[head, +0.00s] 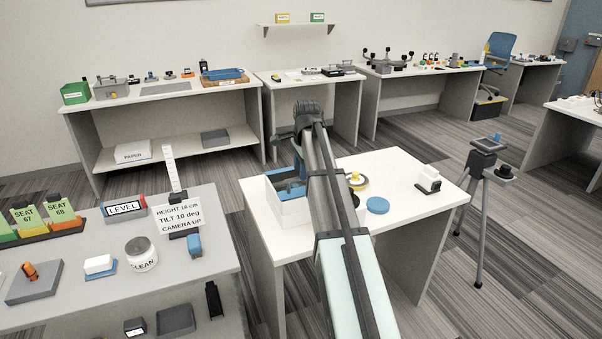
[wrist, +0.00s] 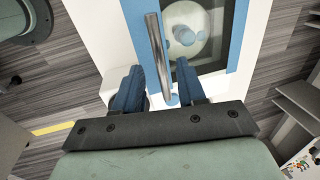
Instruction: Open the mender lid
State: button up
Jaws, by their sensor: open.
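The mender is a white box with blue parts (head: 290,211) at the left of the white table in the head view. In the wrist view its lid (wrist: 236,42) has a blue frame and a dark-edged window. A pale round object with blue parts (wrist: 186,28) shows in the window. The lid looks shut. A metal bar handle (wrist: 157,50) runs along the lid's left part. My gripper (wrist: 160,72) is open, with blue fingers on either side of the handle's near end. I cannot tell whether they touch it. My arm hides much of the box in the head view.
A grey bench (head: 75,285) stands at the left and a tripod (head: 485,200) at the right.

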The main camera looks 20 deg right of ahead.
jog(key=shift+w+f, duration=0.2)
jog(key=shift+f, duration=0.8)
grip_shut()
